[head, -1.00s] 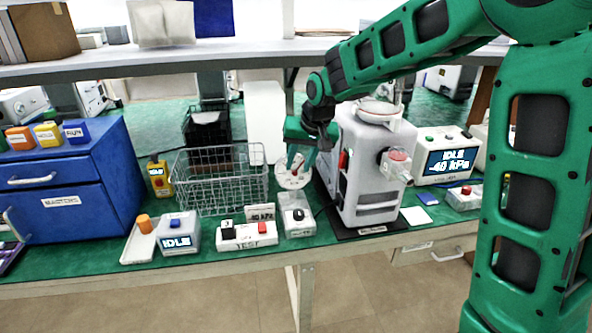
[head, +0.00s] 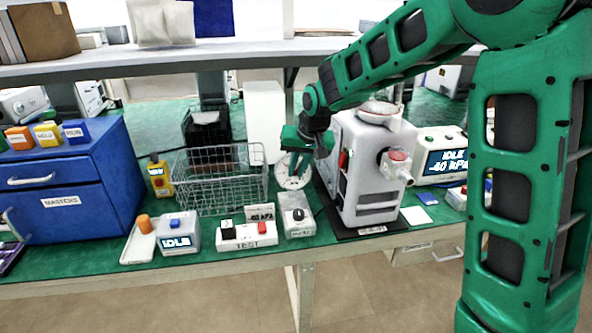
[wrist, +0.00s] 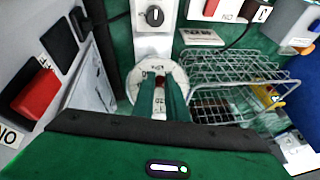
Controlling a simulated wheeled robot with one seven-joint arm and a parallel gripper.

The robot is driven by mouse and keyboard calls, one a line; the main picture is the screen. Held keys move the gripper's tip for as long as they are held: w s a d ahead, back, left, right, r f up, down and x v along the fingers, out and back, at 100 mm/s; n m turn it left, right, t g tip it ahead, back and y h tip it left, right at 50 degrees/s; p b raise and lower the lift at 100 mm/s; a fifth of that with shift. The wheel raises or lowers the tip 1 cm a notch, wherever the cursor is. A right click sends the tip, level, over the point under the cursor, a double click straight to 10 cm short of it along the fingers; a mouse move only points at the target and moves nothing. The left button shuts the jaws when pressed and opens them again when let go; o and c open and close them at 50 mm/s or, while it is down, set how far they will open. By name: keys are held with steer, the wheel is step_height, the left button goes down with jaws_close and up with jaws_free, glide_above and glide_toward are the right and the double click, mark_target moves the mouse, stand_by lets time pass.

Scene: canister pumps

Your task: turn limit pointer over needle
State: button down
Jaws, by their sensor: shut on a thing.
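The round white gauge dial (head: 284,181) stands upright between the wire basket and the canister pump. It also shows in the wrist view (wrist: 135,82). My gripper (wrist: 160,88) is at the dial's face, its two green fingers shut on a small red limit pointer (wrist: 160,81) near the dial's middle. In the head view my gripper (head: 297,163) covers part of the dial. The fingers hide much of the dial, and I cannot make out the needle or its reading. A small card (head: 259,212) reads about 40 kPa.
The white canister pump (head: 375,165) stands close on the right, with a screen box (head: 446,160) showing IDLE, -40 kPa. A wire basket (head: 222,182) is close on the left. A black knob box (head: 298,222) and a TEST switch box (head: 247,236) sit in front.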

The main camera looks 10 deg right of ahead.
steer(key=shift+s+a+f+n+t+h, duration=0.15)
steer(key=shift+a+n+t+h, duration=0.35)
steer(key=shift+n+h, duration=1.35)
steer(key=shift+a+f+n+t+h, duration=0.25)
steer(key=shift+n+t+h, duration=0.3)
steer(key=shift+n+h, duration=1.25)
steer(key=shift+s+a+f+n+t+h, duration=0.15)
steer(key=shift+a+n+t+h, duration=0.35)
steer(key=shift+n+h, duration=1.3)
steer(key=shift+d+h, duration=0.15)
steer(key=shift+h, duration=0.2)
steer(key=shift+f, duration=0.1)
steer(key=c, duration=1.8)
jaws_free()
steer(key=shift+o, duration=0.2)
